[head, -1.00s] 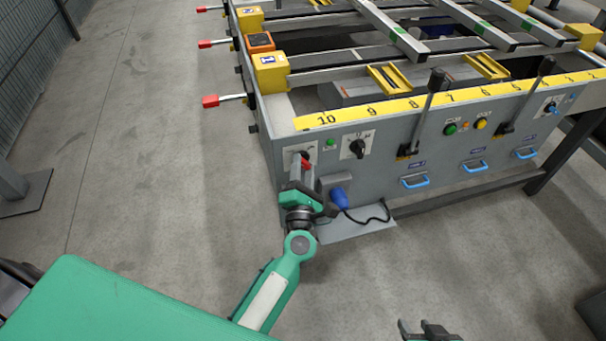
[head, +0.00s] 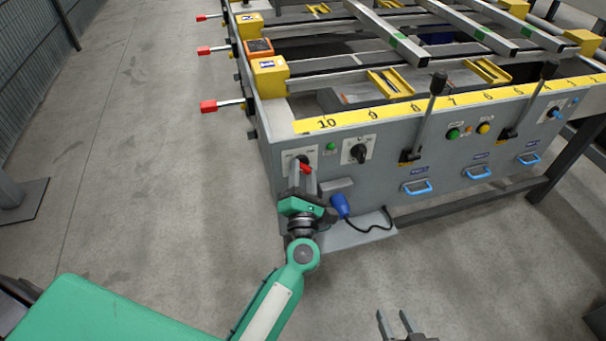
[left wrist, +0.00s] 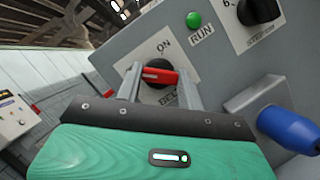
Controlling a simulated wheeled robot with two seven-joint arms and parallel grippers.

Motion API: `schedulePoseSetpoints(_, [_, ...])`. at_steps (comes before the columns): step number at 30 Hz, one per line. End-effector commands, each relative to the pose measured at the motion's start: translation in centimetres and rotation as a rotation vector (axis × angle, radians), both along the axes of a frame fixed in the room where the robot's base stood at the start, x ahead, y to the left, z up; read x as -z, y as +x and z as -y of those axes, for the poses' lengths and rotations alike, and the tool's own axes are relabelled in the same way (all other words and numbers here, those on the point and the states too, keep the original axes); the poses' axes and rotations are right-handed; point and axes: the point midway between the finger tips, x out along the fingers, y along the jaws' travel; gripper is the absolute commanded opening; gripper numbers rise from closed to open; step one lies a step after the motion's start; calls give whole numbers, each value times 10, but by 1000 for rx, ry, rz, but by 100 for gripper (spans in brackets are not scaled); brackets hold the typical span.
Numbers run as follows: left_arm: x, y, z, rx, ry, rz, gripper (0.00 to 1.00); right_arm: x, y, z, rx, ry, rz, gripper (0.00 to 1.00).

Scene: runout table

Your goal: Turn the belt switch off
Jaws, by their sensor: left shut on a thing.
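The belt switch (left wrist: 160,76) is a black round knob with a red handle, on a white plate at the left end of the grey panel. "ON" shows above it in the left wrist view, and a partly hidden "BEL..." label below. The red handle (head: 306,168) lies about level in the left wrist view, between the fingers. My left gripper (head: 302,166) is shut on this handle; its fingers also show in the left wrist view (left wrist: 158,80). My right gripper (head: 395,322) is open and empty at the bottom of the head view, away from the panel.
A green RUN light (left wrist: 194,20) and a black selector knob (head: 358,153) sit right of the switch. A blue plug (head: 340,204) with a black cable is just below right. Tall black levers (head: 430,115) stand further right. The floor at left is clear.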

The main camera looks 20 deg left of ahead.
Motion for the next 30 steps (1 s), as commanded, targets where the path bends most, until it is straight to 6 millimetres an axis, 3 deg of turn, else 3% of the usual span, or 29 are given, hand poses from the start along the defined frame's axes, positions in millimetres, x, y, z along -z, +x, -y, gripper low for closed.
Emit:
schedulePoseSetpoints(4, [3,0,1,2,-3,-4,15,0,0,0,0,0,-1,36])
schedulePoseSetpoints(5, [3,0,1,2,-3,-4,40,0,0,0,0,0,-1,36])
schedulePoseSetpoints(8, [2,0,1,2,-3,-4,60,0,0,0,0,0,-1,36])
schedulePoseSetpoints(20, [4,-6,2,1,-1,-3,60,1,0,0,1,0,1,36])
schedulePoseSetpoints(30, [23,-67,22,2,0,-6,60,-3,2,-5,1,30,46,36])
